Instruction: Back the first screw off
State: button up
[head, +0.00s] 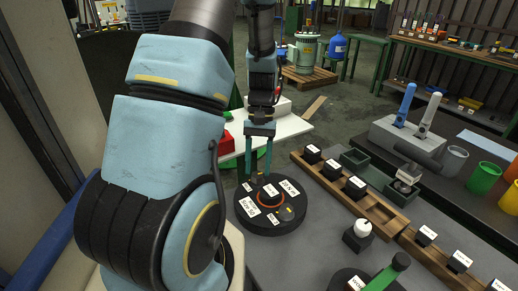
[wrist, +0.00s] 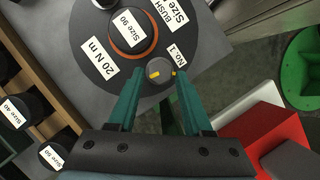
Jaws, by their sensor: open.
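A dark round disperser plate (head: 248,222) lies on the grey table with white labels and a central bush (head: 269,194) ringed in orange. In the wrist view the plate (wrist: 92,62) shows the labels "Size 90", "20 N m" and "No. 1". The first screw (wrist: 160,70), a dark round head with yellow marks, sits at the plate's edge beside the "No. 1" label. My gripper (head: 257,172) points down over the plate's far edge. Its teal fingers are open, one on each side of the screw in the wrist view (wrist: 158,80); contact cannot be told. Another screw (head: 287,214) shows at the plate's near right.
Wooden racks (head: 372,199) with labelled black blocks stand right of the plate. A white-topped black item (head: 359,232) and a green-handled tool (head: 385,275) are nearer. Coloured cups (head: 483,177) stand at the far right.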

jog(key=b+v, duration=0.1)
jog(key=v, duration=0.8)
jog(key=shift+r+b, duration=0.2)
jog(key=shift+b, duration=0.2)
jog(key=shift+w, duration=0.1)
jog(key=s+a+t+h, duration=0.1)
jog(key=s+a+t, duration=0.5)
jog(key=s+a, duration=0.1)
jog(key=shift+s+a+n, duration=0.3)
jog(key=shift+a+n, duration=0.1)
jog(key=shift+a, duration=0.15)
